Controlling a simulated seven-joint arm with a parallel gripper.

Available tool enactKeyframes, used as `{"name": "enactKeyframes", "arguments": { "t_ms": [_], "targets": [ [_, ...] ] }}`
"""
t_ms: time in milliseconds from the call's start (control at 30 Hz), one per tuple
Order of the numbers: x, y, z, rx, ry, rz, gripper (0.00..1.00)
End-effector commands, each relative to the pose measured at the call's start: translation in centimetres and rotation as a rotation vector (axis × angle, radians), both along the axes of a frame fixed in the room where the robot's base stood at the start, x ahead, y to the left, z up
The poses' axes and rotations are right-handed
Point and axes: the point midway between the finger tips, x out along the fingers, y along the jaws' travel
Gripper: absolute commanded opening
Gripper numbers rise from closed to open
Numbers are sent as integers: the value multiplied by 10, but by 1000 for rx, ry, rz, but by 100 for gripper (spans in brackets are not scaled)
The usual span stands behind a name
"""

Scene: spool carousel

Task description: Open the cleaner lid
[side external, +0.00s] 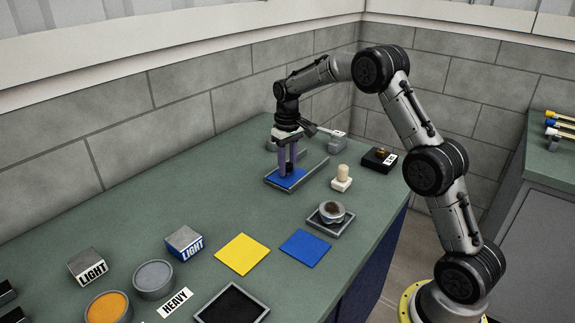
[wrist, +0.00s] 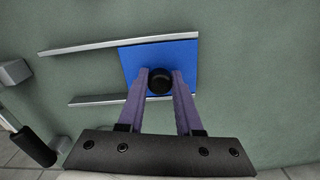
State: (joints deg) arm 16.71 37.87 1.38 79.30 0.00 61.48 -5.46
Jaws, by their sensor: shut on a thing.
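A flat blue panel (wrist: 183,58), which appears to be the cleaner lid, lies between two parallel grey rails (wrist: 95,46) on the green bench; it also shows in the side external view (side external: 276,182). A round black knob (wrist: 160,84) stands on the panel near its front edge. My gripper (wrist: 160,78) has purple fingers pointing down over the panel and is shut on the knob, one finger on each side.
A pale knobbed block (side external: 341,179), a black box (side external: 379,160) and a small tray (side external: 318,226) with a round cup (side external: 332,211) stand nearby. Yellow (side external: 242,254) and blue (side external: 305,247) squares lie nearer. Grey blocks (side external: 334,138) stand behind my gripper.

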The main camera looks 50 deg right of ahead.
Motion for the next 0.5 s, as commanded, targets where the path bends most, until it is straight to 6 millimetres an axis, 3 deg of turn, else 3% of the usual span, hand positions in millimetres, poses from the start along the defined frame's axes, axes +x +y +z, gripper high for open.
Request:
{"name": "enactKeyframes", "arguments": {
  "t_ms": [500],
  "targets": [
    [1,-4,1,0,-2,-1,0]
  ]
}}
